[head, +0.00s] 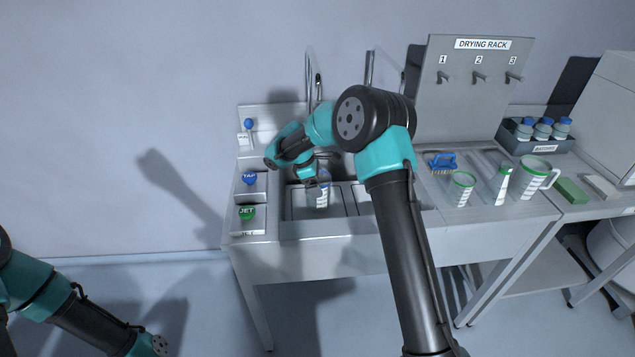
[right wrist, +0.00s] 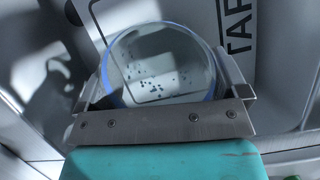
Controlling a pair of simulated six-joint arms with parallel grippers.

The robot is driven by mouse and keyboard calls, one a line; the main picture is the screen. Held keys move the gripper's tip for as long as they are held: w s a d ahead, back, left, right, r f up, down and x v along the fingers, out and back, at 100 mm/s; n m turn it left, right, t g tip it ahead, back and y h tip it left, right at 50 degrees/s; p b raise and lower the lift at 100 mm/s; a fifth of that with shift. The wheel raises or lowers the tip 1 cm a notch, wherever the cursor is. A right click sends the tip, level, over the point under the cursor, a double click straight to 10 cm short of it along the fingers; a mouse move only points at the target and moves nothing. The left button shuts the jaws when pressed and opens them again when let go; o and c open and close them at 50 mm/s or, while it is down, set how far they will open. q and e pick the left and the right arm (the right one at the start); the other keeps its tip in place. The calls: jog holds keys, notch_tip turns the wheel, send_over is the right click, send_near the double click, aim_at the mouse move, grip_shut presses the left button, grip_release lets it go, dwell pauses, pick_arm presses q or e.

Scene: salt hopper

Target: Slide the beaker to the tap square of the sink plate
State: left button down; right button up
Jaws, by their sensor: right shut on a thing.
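The beaker (head: 320,197) is clear with a pale scale and stands in the sink basin in the head view. In the right wrist view the round blue-rimmed beaker (right wrist: 160,68) sits between the jaws, with dark specks seen inside it. My right gripper (head: 313,182) is shut on it from above. A pale square of the sink plate marked TAP (right wrist: 237,28) lies beside the beaker, toward the upper right of the wrist view. Part of that square is hidden by the beaker and the jaw. My left gripper is out of view.
A blue TAP knob (head: 249,178) and a green JET knob (head: 247,213) stand left of the basin. Two tall faucets rise behind it. Green-marked vessels (head: 461,188), a blue brush (head: 442,162) and a drying rack (head: 480,85) are at the right.

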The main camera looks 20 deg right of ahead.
jog(key=o, duration=0.7)
jog(key=shift+c, duration=0.2)
jog(key=v, duration=1.7)
jog(key=shift+r, duration=0.15)
jog(key=shift+a, duration=0.1)
